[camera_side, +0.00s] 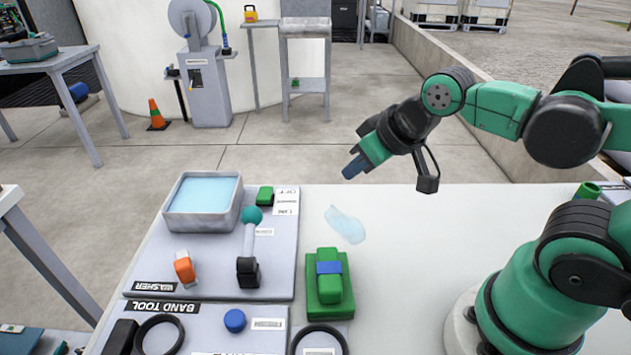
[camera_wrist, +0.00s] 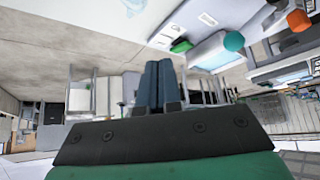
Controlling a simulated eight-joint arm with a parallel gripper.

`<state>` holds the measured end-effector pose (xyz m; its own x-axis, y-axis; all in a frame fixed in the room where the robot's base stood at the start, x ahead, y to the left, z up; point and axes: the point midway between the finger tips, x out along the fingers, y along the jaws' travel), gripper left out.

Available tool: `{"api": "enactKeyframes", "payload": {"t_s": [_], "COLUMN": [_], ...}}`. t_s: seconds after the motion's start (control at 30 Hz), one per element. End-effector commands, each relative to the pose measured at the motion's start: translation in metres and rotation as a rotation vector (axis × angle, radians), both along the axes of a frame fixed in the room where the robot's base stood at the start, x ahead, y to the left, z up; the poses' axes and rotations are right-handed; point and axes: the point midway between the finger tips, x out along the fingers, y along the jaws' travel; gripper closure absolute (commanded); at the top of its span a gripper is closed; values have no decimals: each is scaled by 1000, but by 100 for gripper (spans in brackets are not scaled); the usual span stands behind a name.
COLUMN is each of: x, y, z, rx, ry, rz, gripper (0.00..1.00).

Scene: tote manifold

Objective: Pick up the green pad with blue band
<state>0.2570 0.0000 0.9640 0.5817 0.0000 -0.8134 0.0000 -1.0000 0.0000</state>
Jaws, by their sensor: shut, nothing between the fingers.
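The green pad with a blue band (camera_side: 329,284) lies on the table, at the right edge of the grey panels in the side view. The blue band (camera_side: 329,267) crosses its upper half. My gripper (camera_side: 353,168) is in the air above the far part of the table, well apart from the pad. Its dark blue fingers are closed together and empty. In the wrist view my gripper (camera_wrist: 158,66) shows both fingers side by side. I cannot make out the pad in the wrist view.
A washer basin (camera_side: 170,216) with light blue liquid stands left. A teal-knobbed lever (camera_side: 250,243), an orange switch (camera_side: 184,268), a blue button (camera_side: 235,320) and black rings (camera_side: 319,329) are near the pad. A pale blue wet patch (camera_side: 346,225) lies on the table (camera_side: 420,270), otherwise clear to the right.

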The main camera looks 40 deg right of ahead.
Motion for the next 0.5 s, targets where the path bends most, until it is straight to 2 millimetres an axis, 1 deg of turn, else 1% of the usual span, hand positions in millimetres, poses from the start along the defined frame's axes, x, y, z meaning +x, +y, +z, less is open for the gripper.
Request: {"api": "enactKeyframes", "payload": {"t_s": [0.07,0.1,0.17,0.2,0.27,0.3,0.37,0.4,0.43,0.47,0.5], "x": [0,0,0,0,0,0,0,0,0,0,0], "y": [0,0,0,0,0,0,0,0,0,0,0], "z": [0,0,0,0,0,0,0,0,0,0,0], "rx": [0,0,0,0,0,0,0,0,0,0,0], "ry": [0,0,0,0,0,0,0,0,0,0,0], "rz": [0,0,0,0,0,0,0,0,0,0,0], "gripper": [100,97,80,69,52,40,23,12,3,0,0]}}
